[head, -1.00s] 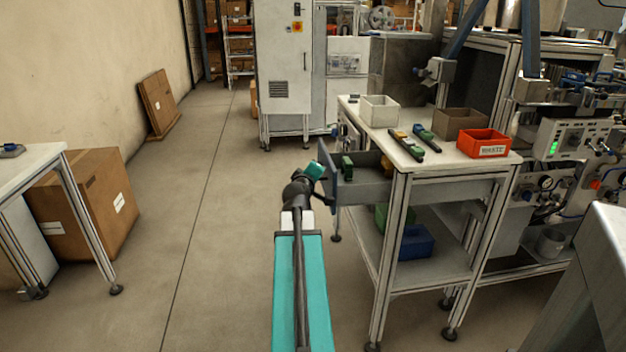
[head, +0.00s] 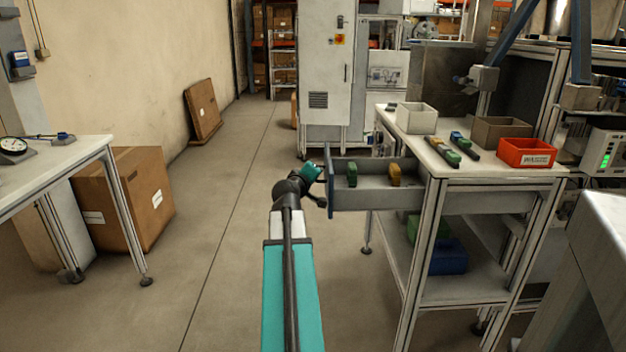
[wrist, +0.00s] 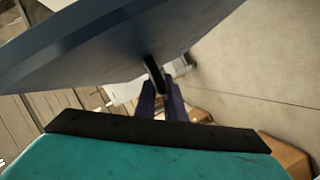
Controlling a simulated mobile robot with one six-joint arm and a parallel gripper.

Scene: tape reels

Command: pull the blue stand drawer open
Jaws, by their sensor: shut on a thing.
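The drawer (head: 375,199) of the stand (head: 408,262) juts out to the left, well open, in the head view. Its blue-grey front panel (head: 331,190) faces my arm; it also fills the upper part of the wrist view (wrist: 110,45). A green piece (head: 352,176) and a yellow-orange piece (head: 394,175) lie inside the drawer. My gripper (wrist: 160,100) is shut on the dark drawer handle (wrist: 151,70) in the wrist view. In the head view my wrist partly hides the handle.
The stand top (head: 432,161) carries a white bin (head: 416,118), a brown bin, a red bin (head: 526,153) and two small tools. Green and blue bins sit on the lower shelf. A table (head: 60,165) and cardboard box (head: 135,205) stand left; floor between is clear.

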